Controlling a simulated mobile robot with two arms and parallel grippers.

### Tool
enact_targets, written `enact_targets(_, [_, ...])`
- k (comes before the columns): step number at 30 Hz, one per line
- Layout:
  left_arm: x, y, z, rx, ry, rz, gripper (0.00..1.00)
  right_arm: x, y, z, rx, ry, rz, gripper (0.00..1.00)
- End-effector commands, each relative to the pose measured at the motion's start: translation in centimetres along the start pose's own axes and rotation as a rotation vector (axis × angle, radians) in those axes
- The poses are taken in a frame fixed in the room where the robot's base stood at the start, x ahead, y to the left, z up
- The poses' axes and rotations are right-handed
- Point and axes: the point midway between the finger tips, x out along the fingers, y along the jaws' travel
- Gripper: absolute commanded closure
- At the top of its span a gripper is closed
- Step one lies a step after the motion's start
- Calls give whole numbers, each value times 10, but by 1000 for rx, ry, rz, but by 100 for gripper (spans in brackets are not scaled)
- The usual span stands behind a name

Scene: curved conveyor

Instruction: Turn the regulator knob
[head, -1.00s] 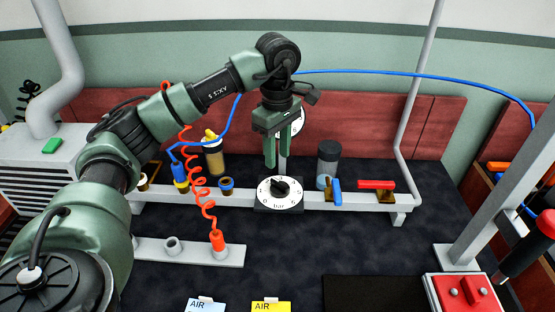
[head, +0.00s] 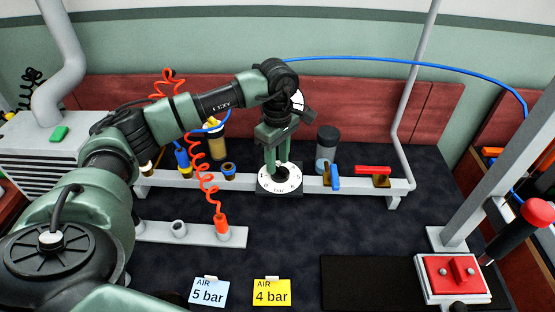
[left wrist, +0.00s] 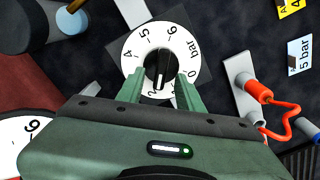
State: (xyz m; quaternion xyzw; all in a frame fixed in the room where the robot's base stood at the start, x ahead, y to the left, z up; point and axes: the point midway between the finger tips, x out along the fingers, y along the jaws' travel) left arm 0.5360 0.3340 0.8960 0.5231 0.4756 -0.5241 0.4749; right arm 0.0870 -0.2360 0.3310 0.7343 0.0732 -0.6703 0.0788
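The regulator knob (left wrist: 160,68) is black and sits at the centre of a round white bar dial (left wrist: 194,40). In the left wrist view its white mark points down, near the 2. In the head view the dial (head: 279,187) is on the grey rail, and my gripper partly hides the knob. My left gripper (head: 277,170) points down at the knob. In the left wrist view, its fingers (left wrist: 160,82) are apart, one to each side of the knob, with a small gap visible on both sides. Contact is not visible. My right gripper is not in view.
A blue card reading AIR 5 bar (head: 208,292) and a yellow card reading AIR 4 bar (head: 272,291) lie in front. A coiled red hose (head: 204,177) is left of the dial. Blue (head: 335,178) and red (head: 373,170) handles are to its right.

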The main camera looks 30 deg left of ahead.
Motion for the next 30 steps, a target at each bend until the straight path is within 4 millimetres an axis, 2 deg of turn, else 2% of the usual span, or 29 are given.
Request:
enact_targets(4, [9, 0, 0, 0, 0, 0, 64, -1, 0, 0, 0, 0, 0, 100])
enact_targets(11, [11, 0, 0, 1, 0, 1, 64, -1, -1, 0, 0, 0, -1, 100])
enact_targets(12, [11, 0, 0, 1, 0, 1, 66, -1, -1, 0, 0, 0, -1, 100])
enact_targets(15, [10, 0, 0, 1, 0, 1, 94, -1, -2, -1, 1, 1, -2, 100])
enact_targets(16, [10, 0, 0, 1, 0, 1, 100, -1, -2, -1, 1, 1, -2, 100])
enact_targets(21, [11, 0, 0, 9, 0, 2, 100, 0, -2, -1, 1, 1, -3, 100])
enact_targets(30, [10, 2, 0, 142, 0, 3, 100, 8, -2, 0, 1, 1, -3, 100])
